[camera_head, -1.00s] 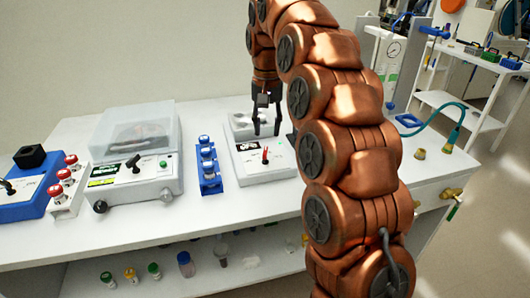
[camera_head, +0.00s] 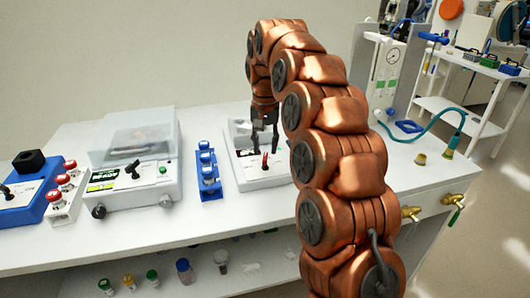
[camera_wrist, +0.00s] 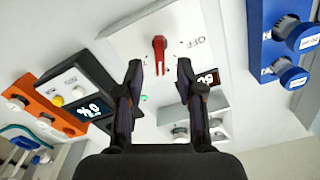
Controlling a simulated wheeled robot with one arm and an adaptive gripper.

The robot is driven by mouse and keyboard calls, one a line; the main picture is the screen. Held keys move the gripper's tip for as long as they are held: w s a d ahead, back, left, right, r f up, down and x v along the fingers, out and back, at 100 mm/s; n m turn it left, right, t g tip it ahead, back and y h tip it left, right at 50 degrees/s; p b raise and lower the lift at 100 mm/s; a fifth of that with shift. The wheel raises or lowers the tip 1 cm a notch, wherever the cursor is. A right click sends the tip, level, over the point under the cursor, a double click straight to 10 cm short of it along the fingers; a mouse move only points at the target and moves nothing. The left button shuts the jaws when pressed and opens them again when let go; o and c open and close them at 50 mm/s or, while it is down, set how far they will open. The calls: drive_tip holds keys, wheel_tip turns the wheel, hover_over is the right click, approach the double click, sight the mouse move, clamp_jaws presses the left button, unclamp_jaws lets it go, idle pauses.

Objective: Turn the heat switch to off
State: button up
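The heat switch is a small red lever (camera_head: 265,161) on the sloped front of a white device (camera_head: 247,172) on the bench. The wrist view shows the red lever (camera_wrist: 160,50) on a white panel, with the word OFF (camera_wrist: 197,41) printed to its right and a dark display (camera_wrist: 208,78) nearby. My gripper (camera_head: 264,149) is open over the device. In the wrist view its fingertips (camera_wrist: 160,66) stand apart, one on each side of the lever in the picture. I cannot tell whether they touch it.
A blue rack (camera_head: 208,176) of capped vials stands left of the device; a lidded instrument (camera_head: 136,165) is farther left. Red-knobbed controls (camera_head: 62,200) are at the far left. An orange box (camera_wrist: 40,115) shows in the wrist view. Bench space lies in front of the device.

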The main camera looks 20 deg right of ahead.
sight(265, 156)
drive_tip(key=shift+f, duration=1.55)
drive_tip(key=shift+c, duration=0.3)
clamp_jaws()
